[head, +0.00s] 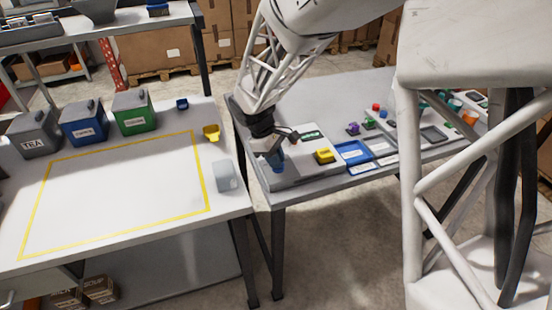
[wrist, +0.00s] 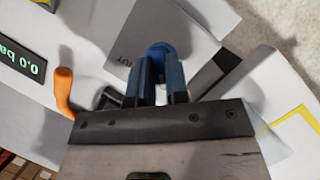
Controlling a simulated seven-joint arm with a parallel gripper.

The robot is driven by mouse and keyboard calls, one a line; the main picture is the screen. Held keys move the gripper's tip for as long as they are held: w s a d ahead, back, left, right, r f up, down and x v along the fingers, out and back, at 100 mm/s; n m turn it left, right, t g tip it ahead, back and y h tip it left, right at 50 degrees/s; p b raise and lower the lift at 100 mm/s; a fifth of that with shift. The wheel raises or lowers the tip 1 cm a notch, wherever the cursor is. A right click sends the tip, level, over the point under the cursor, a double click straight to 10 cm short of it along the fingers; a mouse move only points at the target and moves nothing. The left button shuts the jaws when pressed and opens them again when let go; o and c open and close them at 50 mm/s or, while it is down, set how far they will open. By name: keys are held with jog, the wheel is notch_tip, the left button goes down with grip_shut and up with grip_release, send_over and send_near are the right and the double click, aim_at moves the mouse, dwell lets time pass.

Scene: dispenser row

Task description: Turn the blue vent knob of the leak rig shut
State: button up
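The leak rig (head: 300,178) is a pale panel on the right-hand table, with a green display (head: 311,135). In the wrist view the display (wrist: 22,62) reads "0.0 ba", cut off by the edge. The blue vent knob (wrist: 160,50) shows at my fingertips, on a grey plate whose lettering is partly hidden. In the head view the knob (head: 277,160) is under my wrist. My gripper (wrist: 160,72) points at the knob, its two fingers apart with the knob between or just beyond their tips. Contact is unclear, since the fingers hide the knob's lower part.
An orange handle (wrist: 63,92) rises close left of my gripper. A yellow block (head: 324,156) and a blue tray (head: 354,152) lie to the right. Several small coloured parts lie farther along the table. A floor gap separates the left table (head: 120,200).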

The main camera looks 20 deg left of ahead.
grip_shut()
jog(key=shift+f+m, duration=0.1)
jog(key=shift+m, duration=0.3)
jog(key=m+g, duration=0.1)
jog(key=m, duration=0.2)
jog(key=shift+w+d+m+g, duration=0.1)
jog(key=shift+w+m+g, duration=0.05)
jog(key=shift+m+g, duration=0.2)
jog(key=m, duration=0.2)
jog(key=m+g+y, duration=0.1)
jog(key=m, duration=0.1)
jog(key=shift+w+g, duration=0.1)
jog(key=shift+g, duration=0.15)
jog(key=m, duration=0.2)
jog(key=m+g+y, duration=0.1)
jog(key=m, duration=0.2)
jog(key=shift+d+y, duration=0.15)
jog(key=shift+y, duration=0.15)
jog(key=m+y, duration=0.1)
jog(key=m, duration=0.3)
jog(key=shift+d+m+y, duration=0.15)
jog(key=shift+m+y, duration=0.1)
jog(key=shift+y, duration=0.15)
